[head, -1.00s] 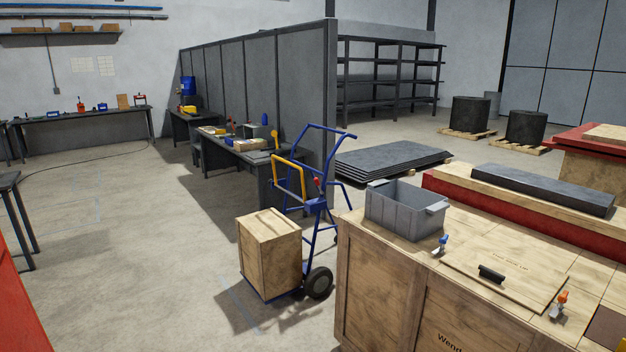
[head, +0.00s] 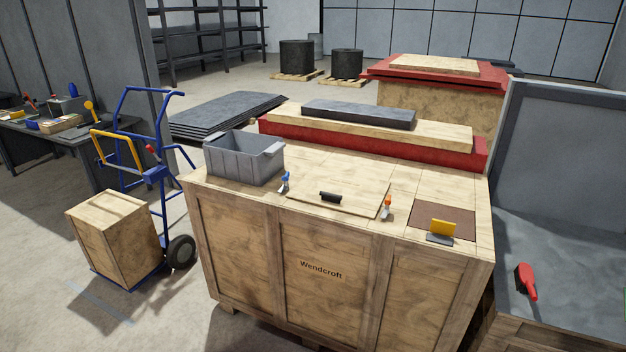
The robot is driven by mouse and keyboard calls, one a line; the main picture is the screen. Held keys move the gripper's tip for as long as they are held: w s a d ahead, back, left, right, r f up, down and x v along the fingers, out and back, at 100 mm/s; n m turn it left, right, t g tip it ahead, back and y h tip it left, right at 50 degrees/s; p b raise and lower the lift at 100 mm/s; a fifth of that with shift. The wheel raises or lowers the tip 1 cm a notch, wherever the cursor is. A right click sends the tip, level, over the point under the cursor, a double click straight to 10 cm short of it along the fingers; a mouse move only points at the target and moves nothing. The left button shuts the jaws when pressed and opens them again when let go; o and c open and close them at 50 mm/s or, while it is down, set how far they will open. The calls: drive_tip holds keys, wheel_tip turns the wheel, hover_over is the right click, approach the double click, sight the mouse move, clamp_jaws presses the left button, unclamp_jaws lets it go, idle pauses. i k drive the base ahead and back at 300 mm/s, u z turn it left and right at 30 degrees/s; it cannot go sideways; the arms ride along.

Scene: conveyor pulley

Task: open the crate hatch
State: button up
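The large wooden crate (head: 321,268), marked "Wendcroft", stands in the middle of the head view. Its hatch (head: 350,204) is a flat wooden panel on the crate top, lying closed. A black handle (head: 330,196) sits on the hatch near its front edge. A blue-tipped clamp (head: 284,182) stands at the hatch's left side and an orange-tipped clamp (head: 387,207) at its right side. The frame is too small to tell whether the clamps are fastened. My gripper is not in view.
A grey bin (head: 243,161) stands on the crate's left end. A yellow-and-black object (head: 441,231) sits on a brown patch at the right. A blue hand truck (head: 152,174) with a small crate (head: 112,238) stands left. A red brush (head: 526,281) lies on the right-hand grey surface.

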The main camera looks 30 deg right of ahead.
sight(363, 197)
drive_tip(key=z, duration=0.85)
drive_tip(key=i, duration=0.55)
drive_tip(key=u, duration=2.7)
drive_tip(key=i, duration=0.1)
drive_tip(key=z, duration=1.3)
